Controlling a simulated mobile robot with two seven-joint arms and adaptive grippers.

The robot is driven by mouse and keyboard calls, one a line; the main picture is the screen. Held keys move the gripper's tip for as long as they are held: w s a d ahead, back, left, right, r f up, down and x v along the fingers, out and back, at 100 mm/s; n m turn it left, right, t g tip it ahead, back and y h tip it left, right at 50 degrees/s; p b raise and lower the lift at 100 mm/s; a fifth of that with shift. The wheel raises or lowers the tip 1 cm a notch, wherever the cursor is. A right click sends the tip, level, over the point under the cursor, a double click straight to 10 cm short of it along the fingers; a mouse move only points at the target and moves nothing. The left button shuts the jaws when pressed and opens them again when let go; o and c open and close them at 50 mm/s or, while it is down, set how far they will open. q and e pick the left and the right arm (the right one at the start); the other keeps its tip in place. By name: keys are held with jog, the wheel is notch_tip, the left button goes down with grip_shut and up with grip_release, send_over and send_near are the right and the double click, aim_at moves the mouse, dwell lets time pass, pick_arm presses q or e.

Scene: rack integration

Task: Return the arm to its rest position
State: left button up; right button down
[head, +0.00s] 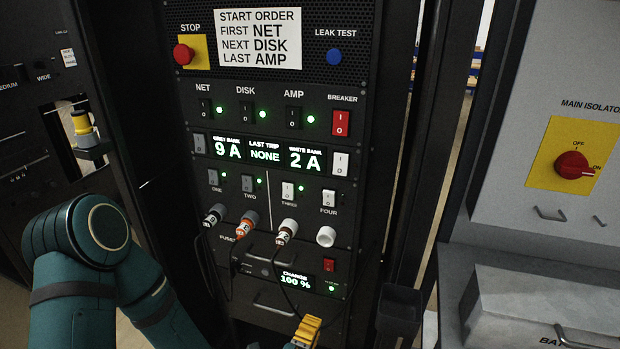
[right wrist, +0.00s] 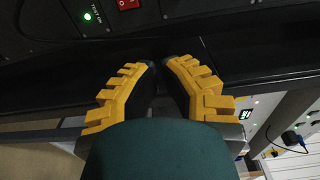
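My right gripper (head: 307,330) shows at the bottom of the head view, in front of the lower part of the equipment rack (head: 345,215). Only its yellow finger part shows there. In the right wrist view its yellow-backed fingers (right wrist: 160,67) come together at the tips, with nothing seen held between them. A teal arm of mine (head: 75,255) is bent at the lower left of the head view. My left gripper is not seen.
A white socket or cap (head: 326,237) is at the row's right. A red stop button (head: 183,54) is upper left. A grey isolator cabinet (head: 540,130) stands right.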

jog(key=s+d+f+m+g+h, duration=0.2)
jog(key=s+d+f+m+g, duration=0.2)
jog(key=d+f+m+g, duration=0.3)
jog(key=s+d+f+m+g+h, duration=0.2)
jog(key=s+d+f+m+g, duration=0.35)
jog(key=d, duration=0.25)
jog(key=s+a+f+m+g+y, duration=0.25)
jog(key=s+m+g+y, duration=0.35)
jog(key=m, duration=0.5)
jog(key=s+a+f+m+g+y, duration=0.1)
jog(key=s+f+m+g+y, duration=0.3)
jog(key=s+m, duration=0.55)
pick_arm(q)
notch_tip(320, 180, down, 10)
jog(key=b, duration=1)
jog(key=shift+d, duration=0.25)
pick_arm(e)
jog(key=w+f+m+t+y, duration=0.2)
jog(key=w+f+m+t, duration=0.1)
jog(key=w+m, duration=0.4)
jog(key=w+a+f+m+t+y, duration=0.1)
jog(key=w+f+m+t+y, duration=0.1)
jog(key=w+m, duration=0.5)
jog(key=f+m+t, duration=0.1)
jog(key=m+t, duration=0.1)
jog(key=m, duration=0.1)
jog(key=shift+w+a+m+t, duration=0.2)
jog(key=shift+w+m+t, duration=0.15)
jog(key=shift+w+m, duration=0.05)
